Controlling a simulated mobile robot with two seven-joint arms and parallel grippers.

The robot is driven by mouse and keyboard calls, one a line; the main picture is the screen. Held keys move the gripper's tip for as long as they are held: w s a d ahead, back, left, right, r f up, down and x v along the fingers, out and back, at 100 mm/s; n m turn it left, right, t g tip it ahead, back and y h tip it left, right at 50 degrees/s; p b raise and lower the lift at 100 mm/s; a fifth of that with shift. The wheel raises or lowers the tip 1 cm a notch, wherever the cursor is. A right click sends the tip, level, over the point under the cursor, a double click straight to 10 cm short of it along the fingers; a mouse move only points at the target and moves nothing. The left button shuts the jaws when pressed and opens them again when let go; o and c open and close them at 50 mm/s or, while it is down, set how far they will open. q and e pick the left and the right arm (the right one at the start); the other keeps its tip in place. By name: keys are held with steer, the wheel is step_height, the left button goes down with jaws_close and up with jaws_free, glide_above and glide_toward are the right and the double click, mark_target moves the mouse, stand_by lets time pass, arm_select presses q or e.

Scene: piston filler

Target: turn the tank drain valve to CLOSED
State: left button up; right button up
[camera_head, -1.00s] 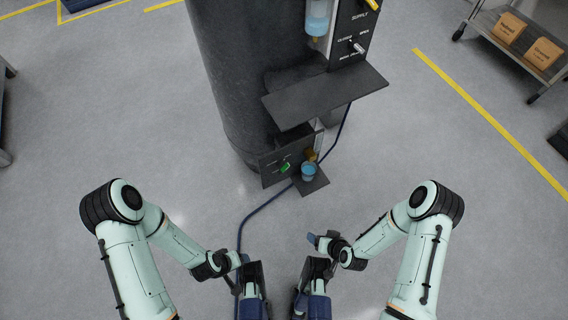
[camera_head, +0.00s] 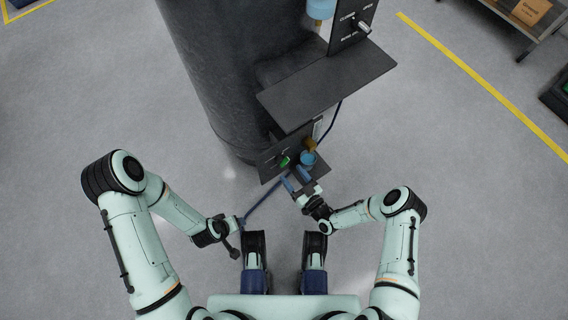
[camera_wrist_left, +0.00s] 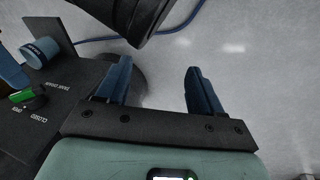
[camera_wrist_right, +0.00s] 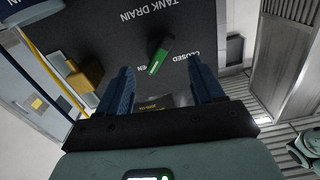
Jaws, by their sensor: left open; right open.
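The tank drain valve has a green handle (camera_wrist_right: 160,55) on a dark panel (camera_wrist_right: 110,32) marked TANK DRAIN, OPEN and CLOSED. The handle's pale-marked end slants toward the partly hidden OPEN label. It also shows in the head view (camera_head: 284,161) and in the left wrist view (camera_wrist_left: 22,95). My right gripper (camera_wrist_right: 162,78) is open in front of the panel. The handle appears between its fingers, toward their tips; I cannot tell whether they touch it. In the head view my right gripper (camera_head: 296,180) is beside the panel. My left gripper (camera_wrist_left: 160,82) is open and empty, away from the valve.
A large dark column (camera_head: 215,70) rises behind. A blue hose (camera_head: 265,200) runs on the floor. Open floor lies right.

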mark_target(284, 163)
arm_select(q)
steer(key=shift+g, duration=0.5)
steer(key=s+f, duration=0.1)
steer(key=s+f+b, duration=0.1)
steer(key=s, duration=0.1)
steer(key=shift+a+f, duration=0.2)
steer(key=shift+f, duration=0.15)
arm_select(e)
steer(key=x, duration=0.6)
steer(key=c, duration=1.1)
